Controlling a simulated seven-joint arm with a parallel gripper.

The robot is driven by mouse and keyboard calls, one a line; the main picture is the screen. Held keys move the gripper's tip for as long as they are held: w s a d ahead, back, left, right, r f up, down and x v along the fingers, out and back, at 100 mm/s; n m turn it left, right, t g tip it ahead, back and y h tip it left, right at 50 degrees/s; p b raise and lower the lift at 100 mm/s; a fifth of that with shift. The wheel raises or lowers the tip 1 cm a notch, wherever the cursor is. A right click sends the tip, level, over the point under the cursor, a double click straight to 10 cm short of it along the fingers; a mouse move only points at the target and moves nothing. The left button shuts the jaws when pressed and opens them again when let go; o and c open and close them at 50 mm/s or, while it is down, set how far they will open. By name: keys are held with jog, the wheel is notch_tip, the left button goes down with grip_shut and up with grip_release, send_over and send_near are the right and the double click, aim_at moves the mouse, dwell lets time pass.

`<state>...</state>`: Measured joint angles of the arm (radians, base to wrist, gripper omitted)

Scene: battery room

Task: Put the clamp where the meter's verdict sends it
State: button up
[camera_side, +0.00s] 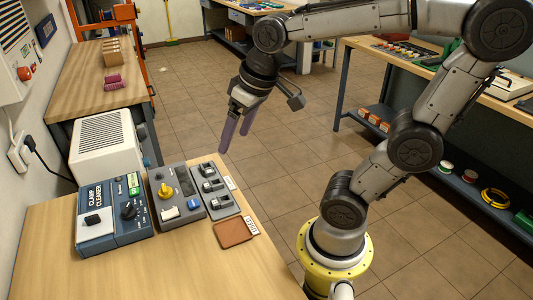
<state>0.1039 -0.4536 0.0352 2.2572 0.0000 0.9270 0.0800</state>
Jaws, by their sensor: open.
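My gripper (233,142) hangs open and empty above the floor, beyond the wooden bench's right edge. A grey box with a yellow knob (165,191), apparently the meter, stands on the bench; no reading on it is legible. To its right lies a grey plate (227,207) carrying small grey-and-black pieces (211,184), which may be clamps; which one is the task's clamp I cannot tell. A blue-grey box labelled CLAMP CLEANER (109,213) stands at left, with a black knob and a pale block on it. A brown tray (234,233) with a small unreadable label lies in front.
The bench (150,275) is bare along its front. A white vented unit (105,143) stands behind the cleaner. Another wooden bench (80,80) with brown boxes is at back left. Shelved workbenches stand at right and back, with open tiled floor between.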

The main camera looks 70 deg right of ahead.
jog(key=s+a+f+n+t, duration=0.1)
jog(key=s+a+f+n, duration=0.1)
jog(key=s, duration=0.5)
jog(key=shift+s+a, duration=0.15)
jog(key=shift+a, duration=0.1)
dwell(1.0)
